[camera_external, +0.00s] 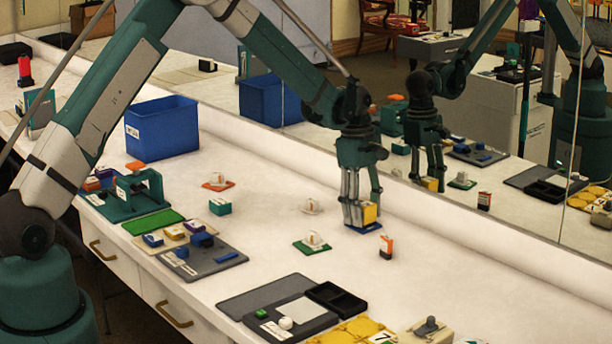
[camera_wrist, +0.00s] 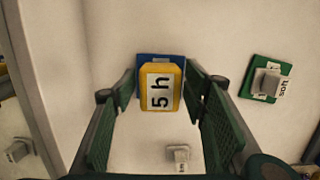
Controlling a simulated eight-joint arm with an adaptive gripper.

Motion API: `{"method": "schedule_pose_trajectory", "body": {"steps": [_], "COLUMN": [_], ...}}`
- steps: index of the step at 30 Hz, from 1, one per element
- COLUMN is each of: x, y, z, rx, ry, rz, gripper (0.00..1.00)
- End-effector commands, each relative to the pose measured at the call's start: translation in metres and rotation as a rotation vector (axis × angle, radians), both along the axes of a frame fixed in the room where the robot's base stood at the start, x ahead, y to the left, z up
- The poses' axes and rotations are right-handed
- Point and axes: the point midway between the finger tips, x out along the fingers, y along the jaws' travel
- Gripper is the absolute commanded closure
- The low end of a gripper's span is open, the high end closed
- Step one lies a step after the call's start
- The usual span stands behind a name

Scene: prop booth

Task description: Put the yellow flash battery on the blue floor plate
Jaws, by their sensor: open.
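The yellow flash battery (camera_external: 369,213) is a small block with a white label reading "5 h" in the wrist view (camera_wrist: 161,88). It stands on the blue floor plate (camera_external: 364,227), whose blue edge shows past the battery in the wrist view (camera_wrist: 146,64). My gripper (camera_external: 361,208) is over the plate with its fingers down around the battery. In the wrist view the open fingers (camera_wrist: 160,105) stand to the left and right of the battery, with gaps beside it. Most of the plate is hidden under the battery and fingers.
A green plate (camera_external: 301,248) with a small white piece lies to the left, and an orange-and-dark item (camera_external: 386,245) stands at the right. A white piece (camera_external: 311,206) is on the counter nearby. The mirror wall (camera_external: 440,130) runs behind. A blue bin (camera_external: 162,128) stands farther left.

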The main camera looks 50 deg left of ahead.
Motion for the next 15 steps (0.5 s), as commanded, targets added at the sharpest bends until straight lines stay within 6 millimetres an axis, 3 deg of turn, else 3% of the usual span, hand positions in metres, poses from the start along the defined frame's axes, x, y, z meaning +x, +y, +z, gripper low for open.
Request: {"method": "schedule_pose_trajectory", "body": {"steps": [8, 15], "x": [0.0, 0.0], "y": [0.004, 0.01], "z": [0.027, 0.066], "rx": [0.0, 0.0], "ry": [0.0, 0.0], "rz": [0.001, 0.001], "gripper": [0.56, 0.56]}}
